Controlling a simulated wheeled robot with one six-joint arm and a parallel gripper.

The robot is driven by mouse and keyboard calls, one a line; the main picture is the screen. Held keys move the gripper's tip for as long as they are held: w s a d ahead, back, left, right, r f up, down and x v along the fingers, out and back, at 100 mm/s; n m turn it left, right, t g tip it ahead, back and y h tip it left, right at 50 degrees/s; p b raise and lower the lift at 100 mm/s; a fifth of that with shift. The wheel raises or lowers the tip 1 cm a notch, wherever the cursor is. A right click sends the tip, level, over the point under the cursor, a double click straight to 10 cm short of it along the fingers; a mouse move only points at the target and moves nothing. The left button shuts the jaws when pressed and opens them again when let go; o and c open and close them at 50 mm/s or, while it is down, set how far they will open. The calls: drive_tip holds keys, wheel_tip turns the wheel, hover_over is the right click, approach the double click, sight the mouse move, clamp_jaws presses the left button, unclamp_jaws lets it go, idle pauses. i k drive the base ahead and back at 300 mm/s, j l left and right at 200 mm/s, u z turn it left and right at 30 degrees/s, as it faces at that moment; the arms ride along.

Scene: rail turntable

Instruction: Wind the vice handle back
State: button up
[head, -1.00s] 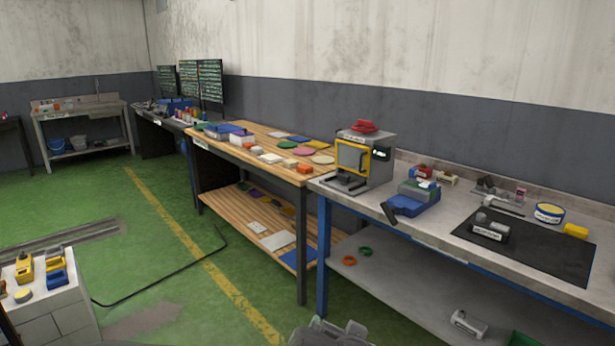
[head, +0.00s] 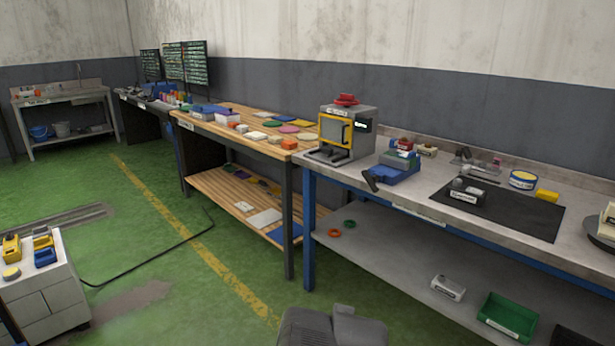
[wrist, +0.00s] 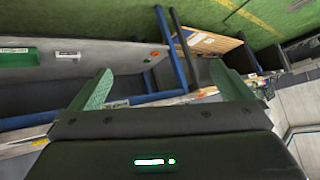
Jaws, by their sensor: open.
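The blue vice (head: 398,170) stands at the front edge of the grey workbench (head: 420,196), right of the box with the yellow-framed door. Its dark handle (head: 370,180) sticks out at the front left, over the bench edge. I cannot make out the vice in the wrist view. My gripper (wrist: 162,82) shows in the wrist view with its two green fingers wide apart and nothing between them. It is well away from the vice. The fingers do not show in the head view.
The yellow-doored box (head: 346,140) stands left of the vice. A black mat (head: 520,212) lies to its right. The lower shelf holds a green bin (head: 508,318) and coloured rings. A white drawer cabinet (head: 45,280) stands at left. Green floor in front of the benches is mostly clear.

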sight(371, 181)
drive_tip(key=u, duration=0.1)
drive_tip(key=i, duration=0.1)
drive_tip(key=i+l+u, duration=0.1)
drive_tip(key=i+l, duration=0.55)
drive_tip(key=i, duration=0.1)
